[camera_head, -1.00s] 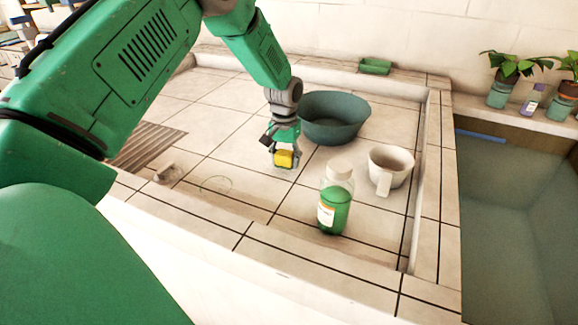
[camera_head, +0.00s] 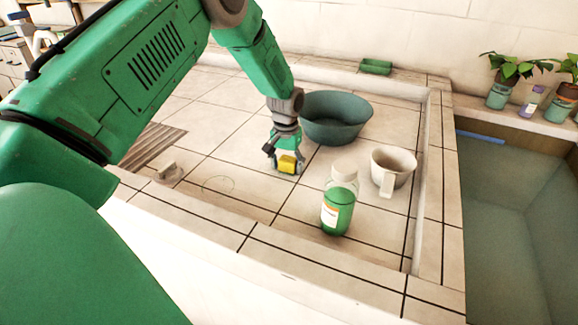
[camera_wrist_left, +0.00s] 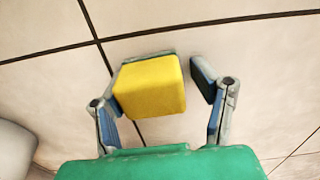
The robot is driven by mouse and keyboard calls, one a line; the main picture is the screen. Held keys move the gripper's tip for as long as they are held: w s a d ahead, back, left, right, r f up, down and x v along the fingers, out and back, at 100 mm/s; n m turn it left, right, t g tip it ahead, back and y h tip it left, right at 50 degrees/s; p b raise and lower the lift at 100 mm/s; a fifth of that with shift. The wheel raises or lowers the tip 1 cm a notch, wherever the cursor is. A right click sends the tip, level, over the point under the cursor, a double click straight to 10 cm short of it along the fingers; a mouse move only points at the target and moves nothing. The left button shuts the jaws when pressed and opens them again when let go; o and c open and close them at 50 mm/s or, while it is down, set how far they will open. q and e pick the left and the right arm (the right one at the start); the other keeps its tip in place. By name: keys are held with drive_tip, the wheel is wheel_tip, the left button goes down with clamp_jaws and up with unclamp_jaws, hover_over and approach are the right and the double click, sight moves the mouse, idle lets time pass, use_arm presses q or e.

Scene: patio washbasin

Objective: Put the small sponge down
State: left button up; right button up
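The small yellow sponge (camera_head: 288,165) is at the tiled basin floor, and whether it touches the tile is hard to tell. It also shows in the left wrist view (camera_wrist_left: 150,85) between the fingers of my left gripper (camera_head: 286,168). In the left wrist view, the left gripper (camera_wrist_left: 160,90) is open: its left finger is against or very close to the sponge, while a clear gap separates the right finger from it. My right gripper is not in view.
A dark green bowl (camera_head: 335,120) stands just behind the gripper. A white mug (camera_head: 392,167) and a green bottle (camera_head: 337,210) stand to the right. A slatted drain (camera_head: 150,145) is at left. A green dish (camera_head: 376,67) sits on the back ledge.

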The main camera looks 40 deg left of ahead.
sight(288, 159)
use_arm(q)
drive_tip(key=shift+s+d+f, duration=0.2)
drive_tip(key=shift+d+f, duration=0.1)
drive_tip(key=shift+f, duration=0.15)
drive_tip(key=shift+d+r, duration=0.15)
drive_tip(key=shift+d, duration=0.1)
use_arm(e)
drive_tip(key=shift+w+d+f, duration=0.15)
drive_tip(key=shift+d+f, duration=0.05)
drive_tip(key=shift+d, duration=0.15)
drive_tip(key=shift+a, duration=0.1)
use_arm(q)
drive_tip(key=shift+w+a+r, duration=0.1)
wheel_tip(288, 159, up, 15)
drive_tip(key=p, duration=0.1)
drive_tip(key=shift+a+f+p, duration=0.15)
drive_tip(key=shift+f+p, duration=0.05)
drive_tip(key=shift+p, duration=0.1)
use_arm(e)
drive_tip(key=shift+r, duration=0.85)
